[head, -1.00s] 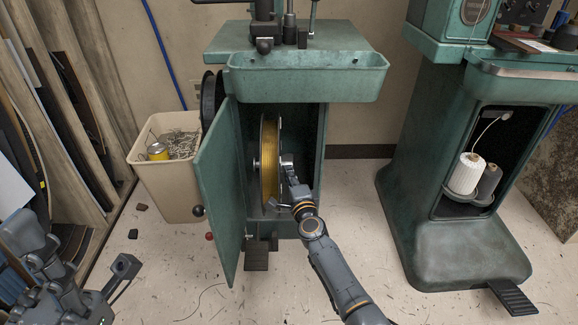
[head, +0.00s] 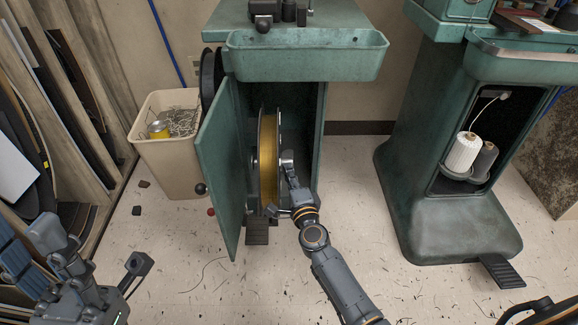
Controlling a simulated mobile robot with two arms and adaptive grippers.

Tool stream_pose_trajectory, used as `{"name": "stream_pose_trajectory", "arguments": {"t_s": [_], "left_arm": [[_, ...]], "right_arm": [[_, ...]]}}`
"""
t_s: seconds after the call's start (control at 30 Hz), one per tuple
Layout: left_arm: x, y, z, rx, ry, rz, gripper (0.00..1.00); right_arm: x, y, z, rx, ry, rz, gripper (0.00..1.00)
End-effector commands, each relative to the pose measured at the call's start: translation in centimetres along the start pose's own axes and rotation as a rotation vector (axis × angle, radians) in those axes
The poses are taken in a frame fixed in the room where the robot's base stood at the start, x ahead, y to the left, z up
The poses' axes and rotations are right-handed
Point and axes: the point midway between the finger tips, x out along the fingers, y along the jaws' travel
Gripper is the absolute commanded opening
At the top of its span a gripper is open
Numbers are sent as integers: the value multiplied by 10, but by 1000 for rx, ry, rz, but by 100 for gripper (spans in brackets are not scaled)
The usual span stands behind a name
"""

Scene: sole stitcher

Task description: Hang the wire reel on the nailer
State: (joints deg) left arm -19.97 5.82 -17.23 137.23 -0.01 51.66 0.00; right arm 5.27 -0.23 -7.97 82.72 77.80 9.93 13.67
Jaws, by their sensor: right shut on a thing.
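The wire reel (head: 268,165) has gold wire between dark flanges. It stands upright, seen nearly edge-on, in the open front of the green nailer's cabinet (head: 306,66). My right gripper (head: 287,165) is shut on the reel's right side, near its hub. The cabinet door (head: 222,168) is swung open to the left of the reel. The mount inside the cabinet is hidden behind the reel, and I cannot tell how deep the reel sits. My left gripper (head: 60,252) is at the lower left, far from the reel; its finger opening is unclear.
A beige bin (head: 165,170) with wire scraps and a yellow can stands left of the door. A second green machine (head: 440,215) with thread spools stands at the right. Boards (head: 85,90) lean at the left. A pedal (head: 257,230) lies below the reel.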

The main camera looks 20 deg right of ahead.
Motion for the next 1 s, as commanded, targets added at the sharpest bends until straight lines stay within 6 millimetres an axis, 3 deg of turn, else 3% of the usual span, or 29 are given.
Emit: {"name": "stream_pose_trajectory", "arguments": {"t_s": [0.5,1.0], "left_arm": [[4,0,-3,0,-1,-2,40],[6,0,-3,1,6,0,40]], "right_arm": [[-39,-4,10,3,0,-7,0],[-47,-4,12,3,0,-7,0]]}}
